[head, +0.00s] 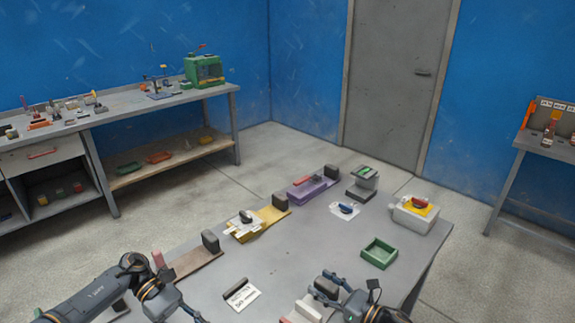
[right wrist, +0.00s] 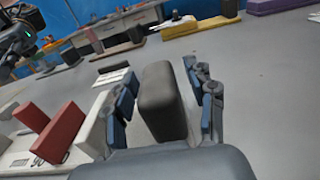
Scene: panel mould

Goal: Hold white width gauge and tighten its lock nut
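The white width gauge (head: 300,312) is at the bottom edge of the head view, partly cut off. In the right wrist view its white body (right wrist: 88,152) shows at lower left, with two red blocks (right wrist: 62,132) and dark digits. A dark upright block (right wrist: 163,100) stands beside it. My right gripper (right wrist: 165,98) has its fingers apart on either side of this dark block, with narrow gaps showing low down. It also shows in the head view (head: 332,287). My left gripper (head: 150,275) is at the lower left; its fingers are not clear. I cannot make out the lock nut.
A brown gauge (head: 195,262), a yellow gauge (head: 262,222) and a purple gauge (head: 312,190) line the table's far left side. A label card (head: 243,295) lies near the middle. A green tray (head: 379,253) and a white box (head: 415,218) are on the right.

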